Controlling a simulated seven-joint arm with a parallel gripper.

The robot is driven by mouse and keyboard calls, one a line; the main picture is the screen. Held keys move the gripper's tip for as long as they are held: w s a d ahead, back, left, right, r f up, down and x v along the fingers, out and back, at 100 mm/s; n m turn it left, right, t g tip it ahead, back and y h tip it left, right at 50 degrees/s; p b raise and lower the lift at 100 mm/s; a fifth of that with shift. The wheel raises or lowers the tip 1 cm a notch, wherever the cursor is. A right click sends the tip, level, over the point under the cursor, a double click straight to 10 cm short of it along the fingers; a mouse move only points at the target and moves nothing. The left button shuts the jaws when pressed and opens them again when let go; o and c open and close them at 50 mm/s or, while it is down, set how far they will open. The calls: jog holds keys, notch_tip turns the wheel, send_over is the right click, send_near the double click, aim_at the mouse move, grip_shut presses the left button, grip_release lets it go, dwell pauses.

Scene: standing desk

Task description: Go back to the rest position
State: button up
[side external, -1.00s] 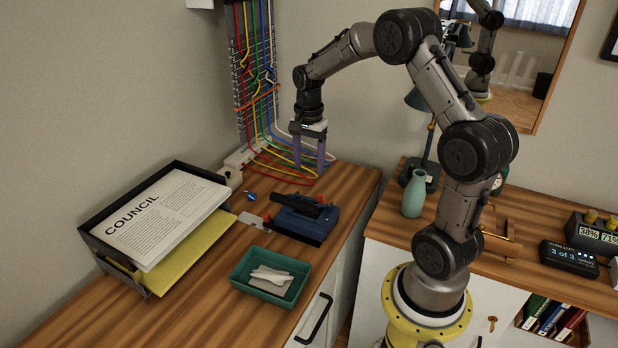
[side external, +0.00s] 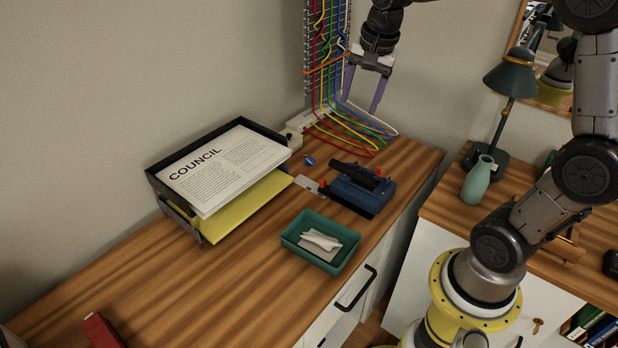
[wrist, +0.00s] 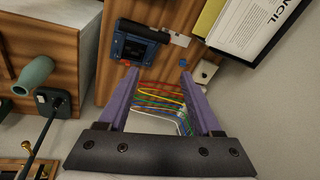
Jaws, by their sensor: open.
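My gripper (side external: 365,92) is open and empty, its two purple fingers pointing down. In the side external view it hangs in the air in front of the wall cable rack, above the back of the desk. In the wrist view my gripper (wrist: 168,82) has its fingers spread wide, with coloured cables (wrist: 160,100) visible in the gap beyond them. I cannot tell the exact distance between the fingers and the cables. Nothing is held. The upper part of my arm runs out of the side external picture.
Coloured cables (side external: 345,128) loop from the rack (side external: 312,60) onto the desk (side external: 225,285). A dark blue device (side external: 362,190), a green tray (side external: 335,262) and a black paper tray (side external: 152,178) stand there. A teal vase (side external: 477,180) and lamp (side external: 510,80) stand on the right cabinet.

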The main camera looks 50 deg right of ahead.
jog(key=s+a+r+n+t, duration=0.2)
jog(key=s+a+r+n, duration=0.2)
jog(key=s+a+r, duration=0.15)
jog(key=s+a+f+n, duration=0.2)
jog(key=s+f+n, duration=0.1)
jog(key=s+n, duration=0.2)
jog(key=s+a+f+n+t, duration=0.1)
jog(key=s+a+f+n, duration=0.2)
jog(key=s+n, duration=0.3)
jog(key=shift+s+a+y, duration=0.25)
jog(key=shift+s+y, duration=0.15)
jog(key=shift+s, duration=0.85)
jog(key=shift+r, duration=0.1)
